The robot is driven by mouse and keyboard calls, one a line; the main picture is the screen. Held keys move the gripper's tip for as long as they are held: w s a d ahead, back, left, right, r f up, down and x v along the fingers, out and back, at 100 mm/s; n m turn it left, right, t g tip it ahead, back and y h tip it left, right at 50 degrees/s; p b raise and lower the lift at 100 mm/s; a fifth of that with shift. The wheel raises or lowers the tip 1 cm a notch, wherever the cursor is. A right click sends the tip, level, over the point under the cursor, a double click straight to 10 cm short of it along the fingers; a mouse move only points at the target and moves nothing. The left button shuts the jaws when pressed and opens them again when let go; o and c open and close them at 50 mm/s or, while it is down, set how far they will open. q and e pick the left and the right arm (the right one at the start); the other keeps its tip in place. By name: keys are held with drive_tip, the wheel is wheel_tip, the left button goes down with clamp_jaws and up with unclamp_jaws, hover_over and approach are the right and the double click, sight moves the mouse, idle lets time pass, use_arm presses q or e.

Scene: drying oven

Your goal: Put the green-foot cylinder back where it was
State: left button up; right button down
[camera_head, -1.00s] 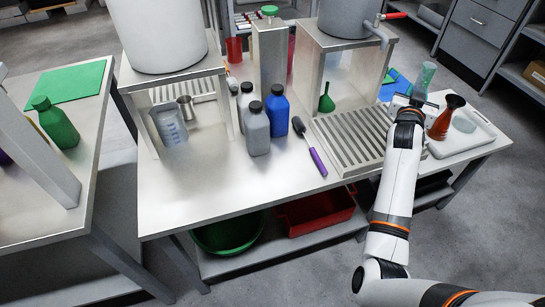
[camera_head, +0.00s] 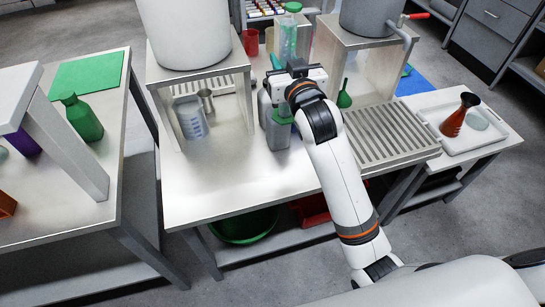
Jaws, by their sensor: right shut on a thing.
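My right gripper (camera_head: 291,73) is shut on the green-foot cylinder (camera_head: 288,38), a clear tube held roughly upright above the middle table. Its upper part rises above the jaws. A green patch just below the gripper, in front of the grey bottles, looks like its foot. I cannot tell how high the foot is above the table. My gripper and arm hide the blue bottle and the purple-handled brush. My left gripper is out of view.
Grey bottles (camera_head: 277,138) stand close under the gripper. A beaker (camera_head: 191,122) and metal cup (camera_head: 206,99) stand left, under a tank stand. A slatted drain (camera_head: 383,140) lies right. A white tray (camera_head: 440,108) holds a brown flask (camera_head: 456,117). A green funnel (camera_head: 344,97) stands behind.

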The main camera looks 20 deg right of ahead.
drive_tip(key=f, duration=0.4)
drive_tip(key=f+b, duration=0.1)
drive_tip(key=f, duration=0.8)
drive_tip(key=shift+s+a+f+b, duration=0.1)
drive_tip(key=shift+a+f+b, duration=0.2)
drive_tip(key=shift+a+b, duration=0.1)
drive_tip(key=shift+f+b, duration=0.35)
drive_tip(key=shift+f, duration=1.95)
drive_tip(key=c, duration=1.1)
unclamp_jaws()
approach(284, 117)
drive_tip(key=f, duration=0.2)
drive_tip(key=w+f, duration=0.1)
drive_tip(key=f, duration=0.1)
drive_tip(key=shift+d+f, duration=0.1)
drive_tip(key=shift+f, duration=0.25)
drive_tip(key=shift+f, duration=0.1)
